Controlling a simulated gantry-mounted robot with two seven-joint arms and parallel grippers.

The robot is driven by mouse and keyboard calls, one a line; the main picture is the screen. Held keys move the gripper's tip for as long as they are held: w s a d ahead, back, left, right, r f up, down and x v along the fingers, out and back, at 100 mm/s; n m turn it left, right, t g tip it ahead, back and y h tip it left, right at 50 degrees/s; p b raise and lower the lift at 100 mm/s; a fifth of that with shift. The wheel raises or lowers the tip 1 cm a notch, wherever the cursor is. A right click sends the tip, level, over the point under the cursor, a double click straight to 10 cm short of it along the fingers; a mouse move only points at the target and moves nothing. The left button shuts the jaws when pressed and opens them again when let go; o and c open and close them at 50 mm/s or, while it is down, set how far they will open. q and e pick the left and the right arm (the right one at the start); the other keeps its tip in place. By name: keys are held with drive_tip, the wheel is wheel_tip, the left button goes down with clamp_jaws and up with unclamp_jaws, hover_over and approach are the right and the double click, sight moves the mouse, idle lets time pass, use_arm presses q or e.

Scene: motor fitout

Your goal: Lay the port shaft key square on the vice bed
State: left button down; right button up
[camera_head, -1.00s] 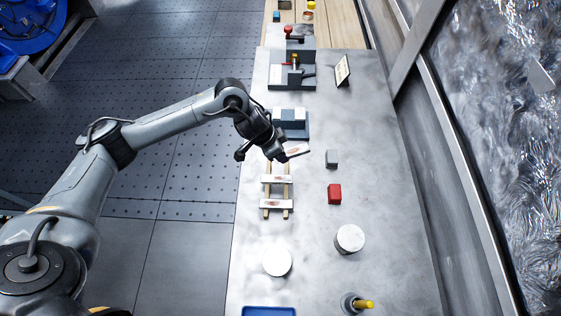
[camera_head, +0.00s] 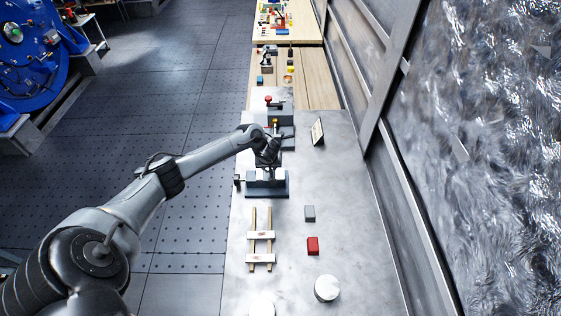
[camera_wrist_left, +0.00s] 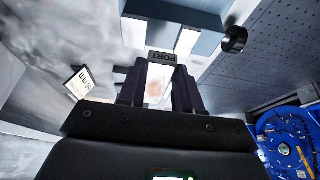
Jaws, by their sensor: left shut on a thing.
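My left gripper (camera_head: 268,160) is at the blue-grey vice (camera_head: 267,191), between head camera and far fixture. In the left wrist view its dark fingers (camera_wrist_left: 158,92) are shut on a pale key (camera_wrist_left: 156,86) with a rusty-brown mark. A grey plate reading PORT (camera_wrist_left: 163,57) shows at the key's far end. The vice also shows in the wrist view (camera_wrist_left: 205,17), with pale jaw faces beyond the fingers. I cannot tell whether the key touches the vice bed. My right gripper is not in view.
A wooden rack (camera_head: 254,218) holds two similar pale keys. A grey block (camera_head: 310,213), a red block (camera_head: 313,246) and a white round part (camera_head: 326,288) stand to the right. A fixture with a red knob (camera_head: 268,99) and a small sign (camera_head: 317,132) are farther back.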

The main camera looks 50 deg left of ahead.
use_arm(q)
drive_tip(key=shift+s, duration=0.25)
idle(0.3)
drive_tip(key=shift+r+p, duration=0.1)
drive_tip(key=shift+p, duration=0.45)
drive_tip(key=shift+f+b, duration=1.25)
drive_tip(key=shift+f, duration=0.9)
drive_tip(key=shift+f+b, duration=0.45)
drive_tip(key=shift+f, duration=0.4)
drive_tip(key=shift+p, duration=0.3)
drive_tip(key=shift+p, duration=0.45)
